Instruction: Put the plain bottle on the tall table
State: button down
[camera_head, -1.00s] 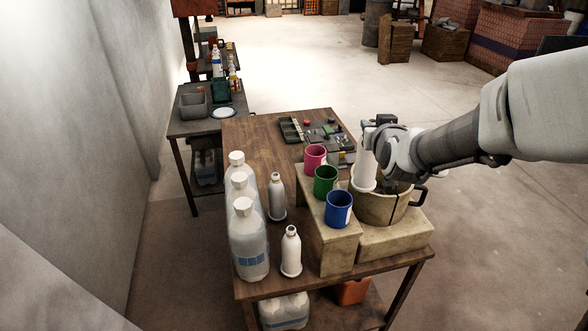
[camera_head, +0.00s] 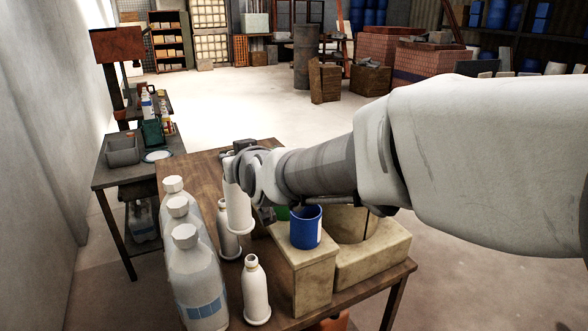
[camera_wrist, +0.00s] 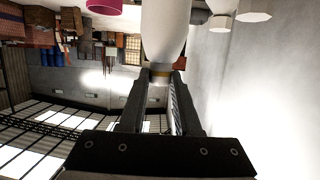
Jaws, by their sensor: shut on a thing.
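My gripper (camera_head: 236,170) is shut on a white bottle (camera_head: 238,208), which hangs upright above the wooden table (camera_head: 200,166). The wrist view shows the fingers (camera_wrist: 160,76) around its narrow neck, with the white body (camera_wrist: 165,28) beyond. No marking shows on it. Two other white bottles, a near one (camera_head: 255,290) and a farther one (camera_head: 228,240), stand on the wooden table. The held bottle partly covers the farther one. A dark table (camera_head: 115,178) stands behind at left. I cannot tell which table is the tall one.
Several large jugs (camera_head: 198,285) stand along the table's left edge. A blue mug (camera_head: 306,228) stands on a pale block (camera_head: 305,275), with the vat (camera_head: 347,222) beside it, partly behind my arm. A grey bin (camera_head: 122,152) and a plate (camera_head: 158,156) occupy the dark table.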

jog(key=b, duration=0.7)
send_over(240, 234)
jog(key=w+a, duration=0.1)
jog(key=w, duration=0.1)
notch_tip(240, 234, down, 8)
jog(key=shift+s+a+f, duration=0.1)
jog(key=shift+f, duration=0.1)
notch_tip(240, 234, down, 10)
jog(key=shift+r+b, duration=0.1)
jog(key=shift+b, duration=1.1)
jog(key=shift+f, duration=0.2)
jog(key=c, duration=0.6)
grip_release()
jog(key=shift+r, duration=0.1)
